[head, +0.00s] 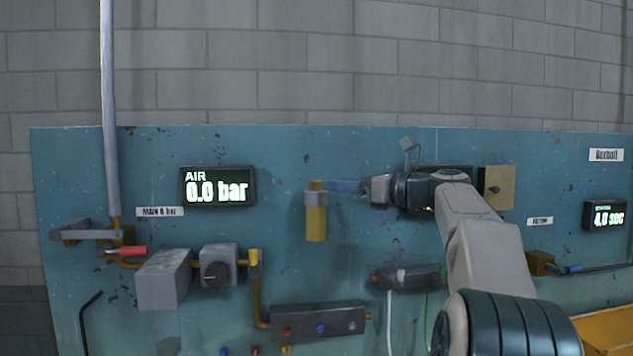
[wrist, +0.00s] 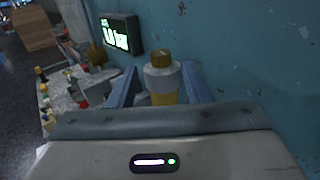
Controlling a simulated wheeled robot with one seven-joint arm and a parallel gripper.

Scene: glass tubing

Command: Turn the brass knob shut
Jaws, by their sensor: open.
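The brass knob (head: 315,185) tops a yellow cylinder with a grey collar, mounted upright on the blue panel. The knob also shows in the wrist view (wrist: 161,58), above its grey collar. My gripper (head: 331,186) reaches in from the right at about knob height, its blue fingers pointing left. In the wrist view my gripper (wrist: 160,72) is open and empty, with one finger on each side of the collar and knob. I cannot tell whether the fingers touch either. The lower part of the yellow cylinder is hidden by my gripper in the wrist view.
An air display (head: 218,187) reading 0.0 bar is left of the knob. A red-handled valve (head: 130,251) and grey boxes (head: 164,278) sit lower left. A grey manifold (head: 318,320) is below. The panel between display and knob is clear.

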